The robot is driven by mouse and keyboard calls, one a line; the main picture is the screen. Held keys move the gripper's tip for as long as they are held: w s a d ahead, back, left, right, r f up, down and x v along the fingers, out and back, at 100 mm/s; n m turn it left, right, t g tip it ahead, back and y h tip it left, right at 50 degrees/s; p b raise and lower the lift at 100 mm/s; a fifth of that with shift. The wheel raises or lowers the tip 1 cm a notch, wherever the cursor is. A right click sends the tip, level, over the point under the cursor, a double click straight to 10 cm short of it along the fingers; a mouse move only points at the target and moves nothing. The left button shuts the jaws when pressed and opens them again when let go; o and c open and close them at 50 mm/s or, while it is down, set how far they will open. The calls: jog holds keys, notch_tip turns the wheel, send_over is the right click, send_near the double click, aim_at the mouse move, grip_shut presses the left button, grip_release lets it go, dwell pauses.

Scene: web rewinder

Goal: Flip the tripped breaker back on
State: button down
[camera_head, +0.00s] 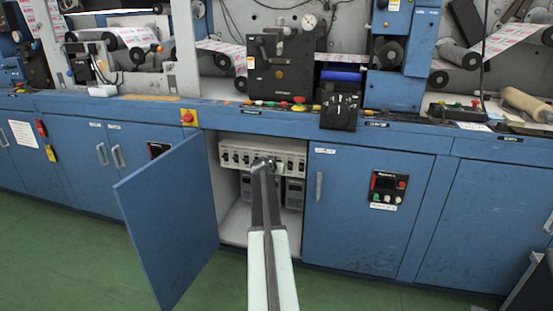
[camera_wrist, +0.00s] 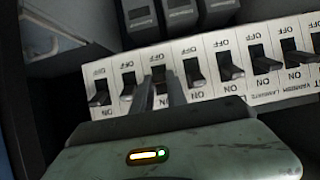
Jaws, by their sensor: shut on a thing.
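The white breaker panel (camera_head: 234,155) is inside the open blue cabinet in the head view. It shows in the wrist view (camera_wrist: 112,75) as a tilted row of several black levers with OFF printed along the upper edge in that picture. My gripper (camera_head: 262,163) reaches into the cabinet to the middle of the panel. In the wrist view my gripper (camera_wrist: 159,82) is shut on one breaker lever (camera_wrist: 158,72), the third from the left there. The fingers hide its lower part. A neighbouring lever (camera_wrist: 194,73) stands close beside the fingers. I cannot tell which breaker is tripped.
The open cabinet door (camera_head: 170,215) swings out to the left of my arm. A closed blue door (camera_head: 360,210) is on the right. Grey modules (camera_head: 294,193) sit below the panel. Green floor (camera_head: 70,260) in front is clear.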

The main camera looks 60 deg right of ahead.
jog(key=shift+w+d+r+y+p, duration=0.1)
jog(key=shift+w+r+y+p, duration=0.15)
jog(key=shift+r+y+p, duration=0.5)
jog(key=shift+f+p, duration=0.35)
jog(key=shift+p, duration=0.05)
jog(key=c, duration=1.3)
grip_release()
jog(key=shift+s, duration=0.1)
jog(key=p+v, duration=0.4)
jog(key=v, duration=0.3)
jog(key=shift+a+r, duration=0.15)
jog(key=shift+a, duration=0.15)
